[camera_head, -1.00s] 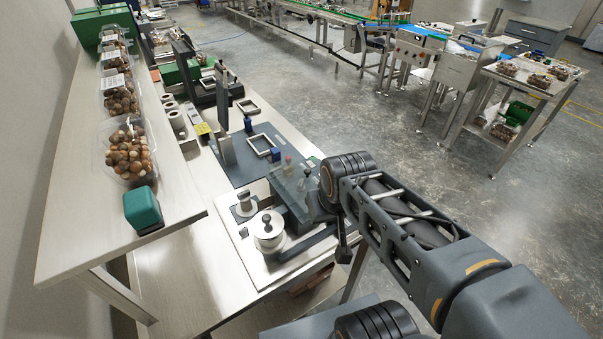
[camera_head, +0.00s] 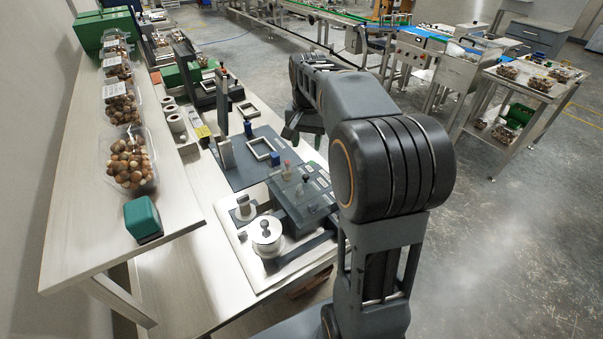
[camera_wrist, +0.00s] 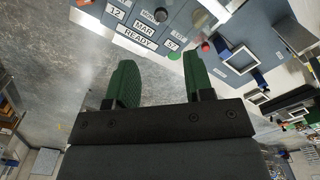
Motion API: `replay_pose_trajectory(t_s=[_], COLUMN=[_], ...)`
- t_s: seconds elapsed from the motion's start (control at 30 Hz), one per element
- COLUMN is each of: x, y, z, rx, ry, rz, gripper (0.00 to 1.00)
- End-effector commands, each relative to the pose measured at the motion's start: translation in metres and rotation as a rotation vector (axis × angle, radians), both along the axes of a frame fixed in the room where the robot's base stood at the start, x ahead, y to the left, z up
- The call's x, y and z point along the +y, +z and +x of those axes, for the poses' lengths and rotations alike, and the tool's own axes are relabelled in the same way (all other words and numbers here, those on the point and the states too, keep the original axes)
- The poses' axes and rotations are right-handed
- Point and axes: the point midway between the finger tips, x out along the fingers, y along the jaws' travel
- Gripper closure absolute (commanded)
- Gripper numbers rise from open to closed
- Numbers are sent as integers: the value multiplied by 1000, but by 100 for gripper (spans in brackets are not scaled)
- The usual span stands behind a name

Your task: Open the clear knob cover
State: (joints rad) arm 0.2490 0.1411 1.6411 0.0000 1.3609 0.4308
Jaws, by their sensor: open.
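The clear knob cover (camera_head: 300,196) appears as a see-through sheet over the grey control panel in the head view. A red button (camera_head: 287,164) and small knobs show around it. In the wrist view the panel (camera_wrist: 133,38) has date and READY labels, a dark knob (camera_wrist: 161,15) and a red button (camera_wrist: 205,47) at the top. The cover's outline is hard to make out there. My gripper (camera_wrist: 160,84) has two green fingers spread wide with nothing between them. It is above and short of the panel, apart from it. In the head view my arm hides part of the panel's right side.
A round metal pot-like part (camera_head: 267,235) stands left of the panel on the bench. Square frames (camera_head: 262,148) lie behind the panel.

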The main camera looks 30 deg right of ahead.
Motion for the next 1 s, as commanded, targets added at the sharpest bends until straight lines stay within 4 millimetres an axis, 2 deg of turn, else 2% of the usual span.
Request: replay_pose_trajectory(t_s=[0.3, 0.5, 0.73, 1.0], x=[2, 3, 3, 3], y=[-62, -93, -112, -117], z=[-1, 0, 0, 1], rx=[4, 3, 1, -2], ry=[6, 8, 9, 9], rz=[1, 1, 1, 0], gripper=[52, 52, 52, 52])
